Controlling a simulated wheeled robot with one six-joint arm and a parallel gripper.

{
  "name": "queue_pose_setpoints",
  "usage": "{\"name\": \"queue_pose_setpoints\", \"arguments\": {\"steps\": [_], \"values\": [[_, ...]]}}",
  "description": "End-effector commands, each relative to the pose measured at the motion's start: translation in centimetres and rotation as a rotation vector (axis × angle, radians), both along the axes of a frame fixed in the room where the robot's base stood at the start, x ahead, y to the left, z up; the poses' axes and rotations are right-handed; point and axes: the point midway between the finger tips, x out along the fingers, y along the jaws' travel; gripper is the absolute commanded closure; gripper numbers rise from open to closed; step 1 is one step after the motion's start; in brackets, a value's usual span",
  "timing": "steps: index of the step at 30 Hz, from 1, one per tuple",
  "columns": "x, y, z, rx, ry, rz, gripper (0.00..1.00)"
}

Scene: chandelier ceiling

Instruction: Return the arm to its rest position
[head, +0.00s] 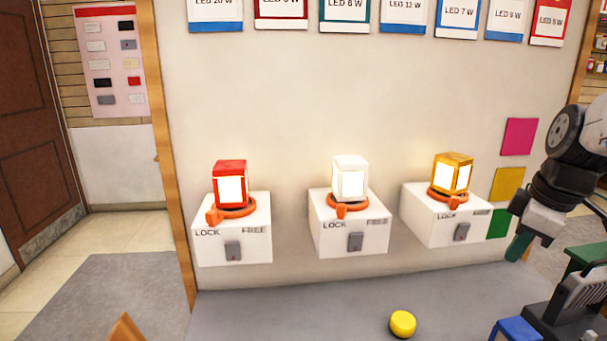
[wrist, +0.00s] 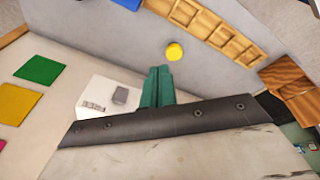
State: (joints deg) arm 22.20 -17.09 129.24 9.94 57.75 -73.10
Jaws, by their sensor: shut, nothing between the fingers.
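My gripper (head: 519,246) shows at the right of the head view, with its green fingers pointing down and together. It is just right of the rightmost white box and holds nothing. In the wrist view my gripper's green fingers (wrist: 158,72) are side by side and shut. My dark arm links come in from the right edge of the head view. The gripper is apart from the lanterns.
Three white wall boxes carry a red lantern (head: 230,184), a white lantern (head: 350,178) and an orange lantern (head: 453,174), all lit. A blue item (head: 516,329) is at the lower right.

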Motion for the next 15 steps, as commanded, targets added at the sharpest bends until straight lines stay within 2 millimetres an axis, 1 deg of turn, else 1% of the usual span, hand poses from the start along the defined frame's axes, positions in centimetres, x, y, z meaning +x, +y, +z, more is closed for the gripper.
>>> {"name": "queue_pose_setpoints", "arguments": {"steps": [1,3,8,9,12,15], "values": [[-1.3,1.0,-0.2,0.024,0.031,-0.106,1.0],[-3.2,2.3,-0.6,0.053,0.076,-0.266,1.0],[-7.8,5.3,-1.3,0.083,0.155,-0.603,1.0],[-9.0,6.0,-1.5,0.084,0.171,-0.675,1.0],[-11.9,7.6,-2.0,0.079,0.19,-0.826,1.0],[-14.4,8.9,-2.4,0.069,0.188,-0.902,1.0]]}}
